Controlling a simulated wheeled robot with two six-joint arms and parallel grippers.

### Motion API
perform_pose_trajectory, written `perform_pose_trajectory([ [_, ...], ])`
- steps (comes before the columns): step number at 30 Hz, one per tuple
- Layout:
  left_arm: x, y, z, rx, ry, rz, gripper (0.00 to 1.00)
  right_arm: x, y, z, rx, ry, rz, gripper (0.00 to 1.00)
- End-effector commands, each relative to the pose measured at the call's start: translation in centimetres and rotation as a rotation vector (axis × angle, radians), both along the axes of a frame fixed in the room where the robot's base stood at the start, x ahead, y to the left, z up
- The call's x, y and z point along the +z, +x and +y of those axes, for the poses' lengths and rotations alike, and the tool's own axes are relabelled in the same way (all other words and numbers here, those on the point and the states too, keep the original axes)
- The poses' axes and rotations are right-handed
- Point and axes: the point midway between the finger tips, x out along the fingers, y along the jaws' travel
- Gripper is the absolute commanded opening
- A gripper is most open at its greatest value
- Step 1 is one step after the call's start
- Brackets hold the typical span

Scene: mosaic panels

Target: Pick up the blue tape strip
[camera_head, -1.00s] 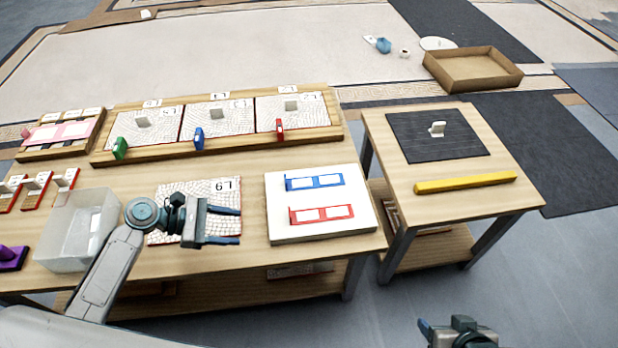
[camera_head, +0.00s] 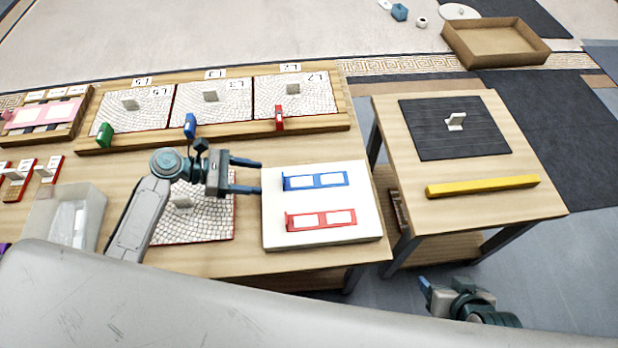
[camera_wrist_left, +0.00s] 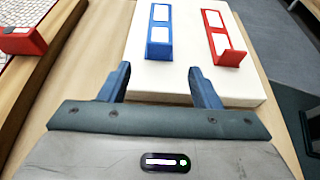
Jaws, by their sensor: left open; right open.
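The blue tape strip (camera_head: 315,181) lies on a white board (camera_head: 300,238) on the main table, above a red strip (camera_head: 321,219) in the head view. It has white labels along it and a raised end at its left. My left gripper (camera_head: 262,176) is open and empty just left of the blue strip, its fingers pointing toward it. In the left wrist view the blue strip (camera_wrist_left: 160,32) stands ahead, between and beyond the open fingertips (camera_wrist_left: 158,82), apart from them. My right gripper (camera_head: 428,287) is low at the right, beyond the table's front edge, away from the strips.
A mosaic panel (camera_head: 205,222) lies under my left arm. A wooden rack (camera_head: 352,126) with several panels and coloured clips stands behind. A clear bin (camera_head: 95,215) is at the left. A side table (camera_head: 400,170) holds a yellow bar (camera_head: 483,187) and a dark mat (camera_head: 430,145).

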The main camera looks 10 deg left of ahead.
Motion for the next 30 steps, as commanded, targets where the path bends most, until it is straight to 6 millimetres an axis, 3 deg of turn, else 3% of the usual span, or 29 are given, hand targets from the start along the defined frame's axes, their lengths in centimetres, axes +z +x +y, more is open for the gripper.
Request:
perform_pose_trajectory([
  [8,-0.8,0.5,-1.8,0.000,-0.002,-0.001,0.57,-0.3,0.2,0.2,-0.001,0.012,-0.020,0.65],
  [16,-2.4,1.4,-5.1,0.000,-0.003,-0.001,0.57,-0.7,0.6,0.6,-0.007,0.039,-0.074,0.65],
  [26,-2.6,1.6,-5.7,0.000,0.001,-0.001,0.57,-0.7,0.6,0.7,-0.008,0.044,-0.084,0.65],
  [30,-2.7,1.5,-5.6,0.000,0.001,-0.001,0.32,-0.7,0.6,0.7,-0.008,0.044,-0.083,0.65],
])
